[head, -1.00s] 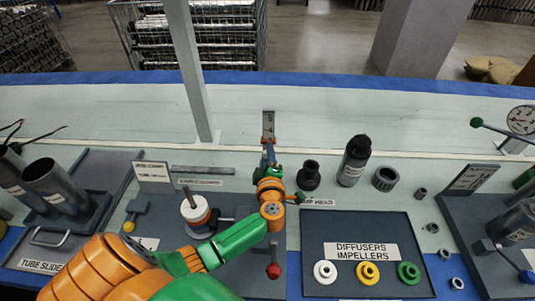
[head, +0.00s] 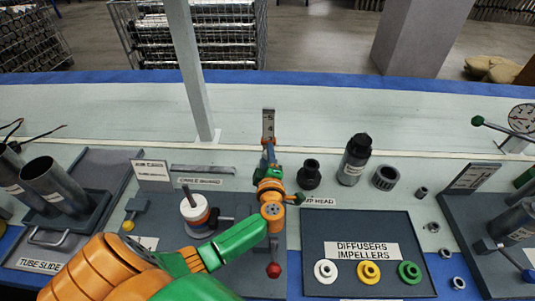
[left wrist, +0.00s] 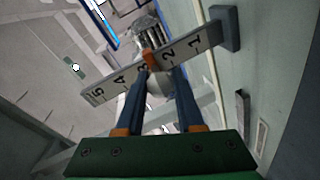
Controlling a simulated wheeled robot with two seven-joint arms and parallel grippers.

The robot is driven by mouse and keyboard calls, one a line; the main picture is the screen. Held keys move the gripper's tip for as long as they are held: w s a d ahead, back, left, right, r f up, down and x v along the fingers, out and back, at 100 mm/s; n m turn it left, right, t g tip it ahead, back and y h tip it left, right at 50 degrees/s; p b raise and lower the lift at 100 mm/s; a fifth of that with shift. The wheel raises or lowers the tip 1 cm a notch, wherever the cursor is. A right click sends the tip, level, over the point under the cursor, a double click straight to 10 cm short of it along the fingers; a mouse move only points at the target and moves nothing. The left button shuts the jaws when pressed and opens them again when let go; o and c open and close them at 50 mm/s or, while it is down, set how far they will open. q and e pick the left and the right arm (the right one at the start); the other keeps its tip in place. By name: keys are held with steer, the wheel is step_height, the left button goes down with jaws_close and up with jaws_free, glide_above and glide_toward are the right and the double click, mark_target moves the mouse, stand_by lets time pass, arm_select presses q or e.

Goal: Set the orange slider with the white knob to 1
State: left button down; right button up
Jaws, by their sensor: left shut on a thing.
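The scale board (left wrist: 192,48) is a grey bar marked 1 to 5 in the left wrist view. The 1 is at the right, by a dark end block, and the 5 at the lower left. The orange slider (left wrist: 150,60) sits on the scale close to the 3. Its white knob (left wrist: 160,84) is between the fingertips of my left gripper (left wrist: 160,95), which is shut on it. My right gripper is not in view.
A grey upright post (head: 193,80) stands behind and left of the scale. A tray of diffusers and impellers (head: 420,225) lies front right. Tubes (head: 52,183) stand at the left.

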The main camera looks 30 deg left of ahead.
arm_select(q)
step_height(320, 180, down, 4)
steer(key=shift+r+b, duration=0.15)
steer(key=shift+b, duration=0.8)
steer(key=shift+r, duration=0.1)
steer(key=c, duration=0.5)
jaws_free()
step_height(320, 180, up, 4)
steer(key=p, duration=0.2)
steer(key=shift+f+p, duration=0.2)
steer(key=shift+p, duration=0.15)
steer(key=s+d+r+p, duration=0.1)
steer(key=s+d+r, duration=0.1)
steer(key=s+r, duration=0.1)
steer(key=s+d+r+p, duration=0.2)
steer(key=s+d+r, duration=0.1)
steer(key=s, duration=0.2)
steer(key=s+d+r+p, duration=0.1)
steer(key=s+d+r, duration=0.1)
steer(key=s+r, duration=0.1)
steer(key=shift+s+d+r+p, duration=0.2)
steer(key=shift+s+p, duration=0.1)
steer(key=shift+s, duration=0.15)
